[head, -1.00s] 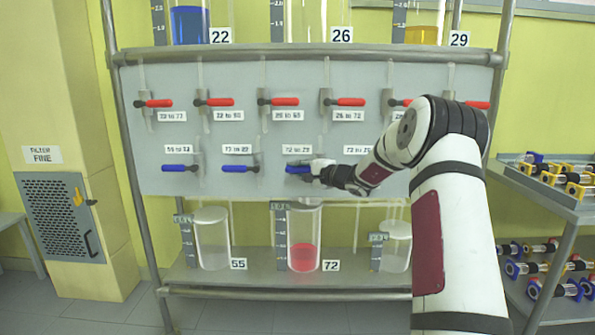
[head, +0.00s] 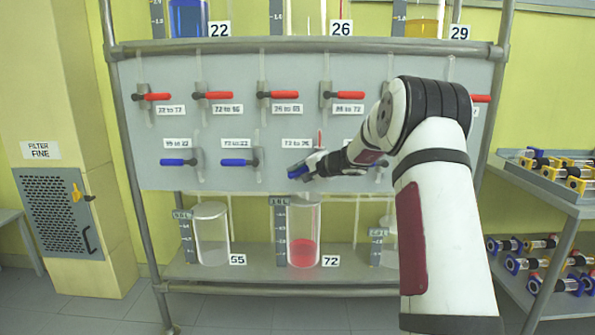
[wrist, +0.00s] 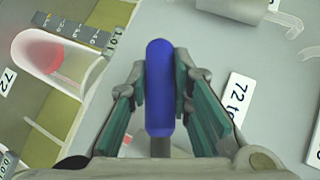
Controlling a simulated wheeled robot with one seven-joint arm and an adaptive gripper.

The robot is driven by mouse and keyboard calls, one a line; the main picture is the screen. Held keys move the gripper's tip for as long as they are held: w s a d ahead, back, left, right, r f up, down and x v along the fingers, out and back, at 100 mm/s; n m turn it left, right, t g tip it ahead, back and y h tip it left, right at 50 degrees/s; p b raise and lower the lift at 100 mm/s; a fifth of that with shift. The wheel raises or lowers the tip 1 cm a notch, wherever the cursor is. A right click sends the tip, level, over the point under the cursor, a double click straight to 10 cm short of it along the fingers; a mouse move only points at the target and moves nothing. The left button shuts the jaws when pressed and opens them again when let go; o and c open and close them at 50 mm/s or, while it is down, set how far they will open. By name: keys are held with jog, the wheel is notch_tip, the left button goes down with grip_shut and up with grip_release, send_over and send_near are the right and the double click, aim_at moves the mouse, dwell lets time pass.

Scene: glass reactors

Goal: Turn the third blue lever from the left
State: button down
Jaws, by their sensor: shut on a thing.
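A lower row of blue levers runs along the grey panel (head: 228,120). The first blue lever (head: 178,162) and second blue lever (head: 238,162) point left, level. My gripper (head: 300,172) is at the third blue lever (head: 293,172), whose handle tilts slightly in the head view. In the wrist view, this blue handle (wrist: 158,90) lies between the green-padded fingers of my gripper (wrist: 160,70). The lever's pivot is hidden behind my gripper. A thin red line (head: 320,138) shows in the tube above it. My arm mostly hides the levers farther right.
Several red levers (head: 277,95) form the row above. Glass vessels stand on the lower shelf (head: 210,275), including vessel 72 (head: 303,225) with red liquid, below my gripper. A side rack (head: 565,210) with parts stands at right.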

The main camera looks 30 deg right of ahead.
jog(key=shift+s+d+f+n+g+h+p, duration=0.15)
jog(key=shift+f+n+g+h+p, duration=0.1)
jog(key=shift+f+n+g+h, duration=0.15)
jog(key=shift+s+d+f+n+g+h+p, duration=0.1)
jog(key=shift+d+f+n+g+h+p, duration=0.15)
jog(key=shift+n+g, duration=0.2)
jog(key=s+d+f+n+g+h+p, duration=0.1)
jog(key=h+p, duration=0.1)
jog(key=p, duration=0.2)
jog(key=s+d+f+n+g+h+p, duration=0.1)
jog(key=g+h+p, duration=0.1)
jog(key=p, duration=0.2)
jog(key=d+n+g+h+p, duration=0.1)
jog(key=d+n+h+p, duration=0.1)
jog(key=p, duration=0.2)
jog(key=shift+s+f+g, duration=0.35)
jog(key=shift+s+f, duration=0.05)
jog(key=shift+d, duration=0.1)
jog(key=shift+f, duration=0.1)
jog(key=c, duration=1.4)
grip_release()
jog(key=shift+c, duration=0.2)
jog(key=shift+s, duration=0.1)
jog(key=v, duration=1.2)
